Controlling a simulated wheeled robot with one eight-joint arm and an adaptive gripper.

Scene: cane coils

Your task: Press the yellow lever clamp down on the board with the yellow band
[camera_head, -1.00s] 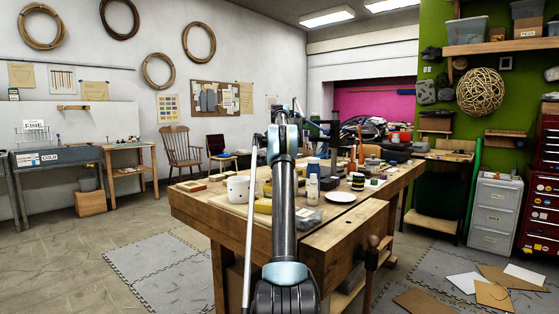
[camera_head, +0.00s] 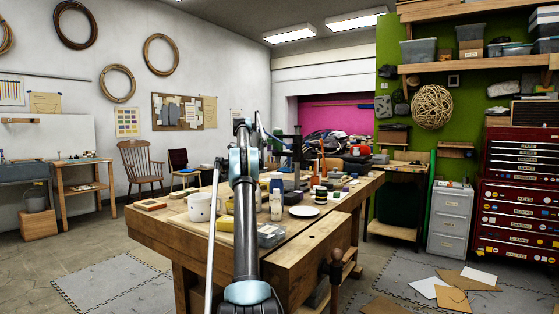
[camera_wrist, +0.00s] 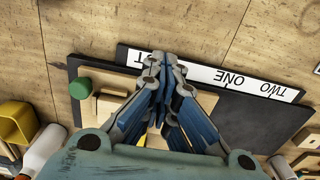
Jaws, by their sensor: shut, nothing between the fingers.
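In the wrist view my gripper (camera_wrist: 163,72) is shut and empty, its fingertips over a dark board (camera_wrist: 255,122) at the edge of a white strip (camera_wrist: 225,80) with the words ONE and TWO. A small yellow piece (camera_wrist: 143,139) shows beside the fingers. It may be part of the yellow lever clamp, but my fingers and wrist hide most of it. A green round knob (camera_wrist: 80,88) sits beside pale wooden pieces on a board to the left. I cannot make out a yellow band. In the head view my arm hides my gripper.
A yellow hollow object (camera_wrist: 17,122) and a white bottle (camera_wrist: 45,150) stand at the left of the wrist view. The wooden workbench (camera_head: 305,240) holds a white mug (camera_head: 200,207), a white plate (camera_head: 304,211), a clear box (camera_head: 270,236) and several bottles. Bare wood lies beyond the dark board.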

